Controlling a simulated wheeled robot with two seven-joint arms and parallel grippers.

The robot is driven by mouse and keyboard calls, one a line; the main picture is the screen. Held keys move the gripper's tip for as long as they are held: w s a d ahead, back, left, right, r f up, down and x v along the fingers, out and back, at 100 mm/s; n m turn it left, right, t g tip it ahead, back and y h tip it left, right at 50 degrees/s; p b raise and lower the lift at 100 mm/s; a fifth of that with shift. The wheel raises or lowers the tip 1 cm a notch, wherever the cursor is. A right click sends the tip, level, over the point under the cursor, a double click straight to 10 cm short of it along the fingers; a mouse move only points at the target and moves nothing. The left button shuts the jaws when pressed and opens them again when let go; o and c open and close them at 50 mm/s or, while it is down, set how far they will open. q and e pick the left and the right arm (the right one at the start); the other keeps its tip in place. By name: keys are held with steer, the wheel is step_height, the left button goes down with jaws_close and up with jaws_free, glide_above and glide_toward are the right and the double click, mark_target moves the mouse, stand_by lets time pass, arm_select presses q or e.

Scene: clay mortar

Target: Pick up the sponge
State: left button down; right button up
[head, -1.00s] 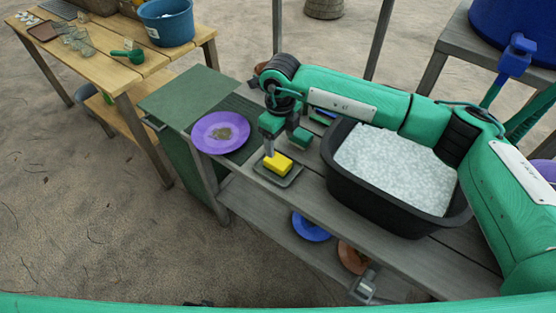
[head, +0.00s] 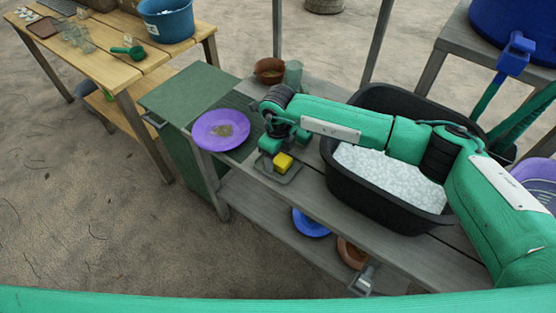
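The yellow sponge (head: 283,162) is at the small grey tray (head: 287,178) on the grey wooden counter. It is partly hidden by my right gripper, and I cannot tell whether it touches the tray. My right gripper (head: 275,158) is low at the sponge, pointing down, with its arm reaching in from the right over the black tub. Its fingertips are small and partly hidden, so I cannot tell whether they are closed on the sponge. My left gripper is not in view.
A purple plate (head: 221,130) with brown matter lies left of the tray. A black tub (head: 386,206) of foamy water stands to the right. A brown bowl (head: 269,72) and a greenish cup (head: 293,74) stand behind. A blue plate (head: 311,224) lies on the lower shelf.

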mark_target(278, 158)
steer(key=c, duration=0.8)
steer(key=shift+r, duration=0.1)
steer(key=shift+c, duration=0.2)
